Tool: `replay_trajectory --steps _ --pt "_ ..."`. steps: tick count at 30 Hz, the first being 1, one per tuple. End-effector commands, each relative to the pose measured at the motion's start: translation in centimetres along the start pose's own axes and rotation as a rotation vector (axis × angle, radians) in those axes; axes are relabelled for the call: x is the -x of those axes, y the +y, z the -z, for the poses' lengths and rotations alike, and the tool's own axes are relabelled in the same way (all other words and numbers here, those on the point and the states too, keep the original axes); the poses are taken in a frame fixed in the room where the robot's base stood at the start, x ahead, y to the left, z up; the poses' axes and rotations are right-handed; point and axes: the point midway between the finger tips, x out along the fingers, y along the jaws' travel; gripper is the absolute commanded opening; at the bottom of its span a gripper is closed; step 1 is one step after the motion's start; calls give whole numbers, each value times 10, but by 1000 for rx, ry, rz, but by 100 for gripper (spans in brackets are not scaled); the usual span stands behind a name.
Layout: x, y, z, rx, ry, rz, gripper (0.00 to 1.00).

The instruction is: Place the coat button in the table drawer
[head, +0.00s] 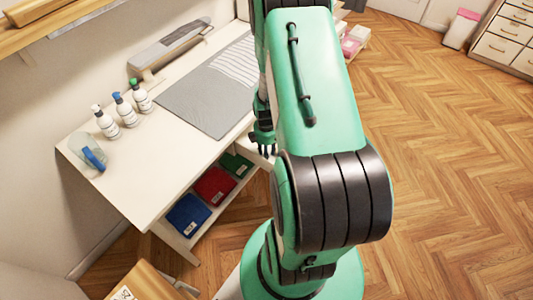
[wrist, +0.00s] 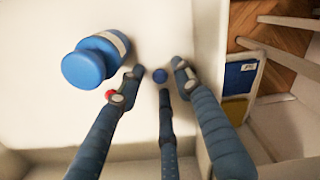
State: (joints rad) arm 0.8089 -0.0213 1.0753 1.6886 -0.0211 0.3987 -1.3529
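In the wrist view, a small dark blue round thing (wrist: 160,75), which looks like a button, lies on the white table top (wrist: 150,30) between my fingertips. My gripper (wrist: 156,78) is open around it, its fingers apart on either side. I cannot tell whether the middle finger touches it. A small red round thing (wrist: 110,94) shows at the left finger, partly hidden; which one is the coat button is unclear. In the head view, my gripper (head: 265,145) is by the front edge of the white table (head: 140,175). I see no open table drawer.
A blue cylindrical object (wrist: 85,68) lies left of my fingers. The head view shows several bottles (head: 122,110), a clear container (head: 88,152) and a grey mat (head: 205,98) on the table. Folded cloths (head: 213,186) lie on the lower shelf. Floor (head: 450,180) at right is clear.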

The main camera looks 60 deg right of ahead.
Motion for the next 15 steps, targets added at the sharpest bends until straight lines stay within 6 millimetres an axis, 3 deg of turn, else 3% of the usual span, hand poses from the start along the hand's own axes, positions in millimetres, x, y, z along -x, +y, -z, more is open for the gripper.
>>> replay_trajectory --steps 8,15 --pt "20 0 0 0 0 -1 35" --pt "57 1 0 0 0 -2 35"
